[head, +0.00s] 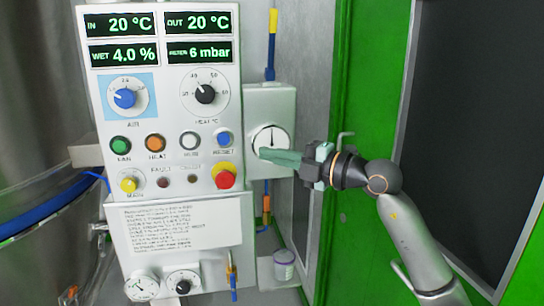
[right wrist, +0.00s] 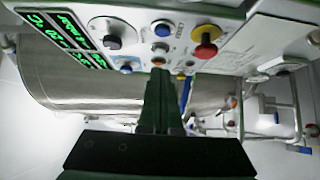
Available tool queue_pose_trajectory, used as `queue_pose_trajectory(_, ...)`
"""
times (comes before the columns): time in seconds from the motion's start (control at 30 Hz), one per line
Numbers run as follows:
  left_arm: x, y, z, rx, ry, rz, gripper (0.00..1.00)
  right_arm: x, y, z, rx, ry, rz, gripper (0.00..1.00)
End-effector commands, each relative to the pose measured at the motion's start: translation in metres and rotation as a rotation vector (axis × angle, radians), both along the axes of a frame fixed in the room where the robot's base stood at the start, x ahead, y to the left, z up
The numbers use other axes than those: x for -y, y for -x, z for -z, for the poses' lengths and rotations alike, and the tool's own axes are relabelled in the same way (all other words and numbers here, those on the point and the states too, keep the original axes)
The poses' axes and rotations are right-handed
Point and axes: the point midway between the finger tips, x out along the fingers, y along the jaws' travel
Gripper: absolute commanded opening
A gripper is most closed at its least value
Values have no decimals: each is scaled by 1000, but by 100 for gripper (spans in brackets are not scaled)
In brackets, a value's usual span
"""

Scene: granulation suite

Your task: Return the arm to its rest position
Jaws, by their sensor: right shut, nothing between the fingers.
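My right arm comes in from the lower right of the head view. Its gripper (head: 264,153) points left with its green fingers shut and nothing between them. The fingertips overlap the lower part of a round gauge (head: 271,137) on a pale box beside the control panel (head: 160,75); I cannot tell whether they touch it. In the right wrist view the closed fingers (right wrist: 160,75) point towards the panel, which appears turned at the top. My left gripper is not in view.
The panel carries displays, a blue air knob (head: 125,98), a black heat knob (head: 205,93), several buttons and a red mushroom button (head: 224,179). A steel vessel (head: 38,110) stands left. A green door frame (head: 362,80) is behind my arm. A small tub (head: 284,265) sits below.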

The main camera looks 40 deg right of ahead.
Motion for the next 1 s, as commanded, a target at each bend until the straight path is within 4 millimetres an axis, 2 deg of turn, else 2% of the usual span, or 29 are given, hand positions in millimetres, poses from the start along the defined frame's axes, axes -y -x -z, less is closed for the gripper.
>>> queue_pose_trajectory(0.53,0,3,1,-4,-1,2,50,0,0,0,0,-1,0,0)
queue_pose_trajectory(0.63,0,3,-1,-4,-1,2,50,-6,-2,6,-4,-16,-26,0)
queue_pose_trajectory(0.77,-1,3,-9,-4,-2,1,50,-36,-8,31,-6,-106,-147,0)
queue_pose_trajectory(0.9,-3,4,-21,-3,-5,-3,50,-74,-9,69,16,-335,-272,0)
queue_pose_trajectory(1.0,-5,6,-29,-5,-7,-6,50,-87,-8,99,25,-529,-272,0)
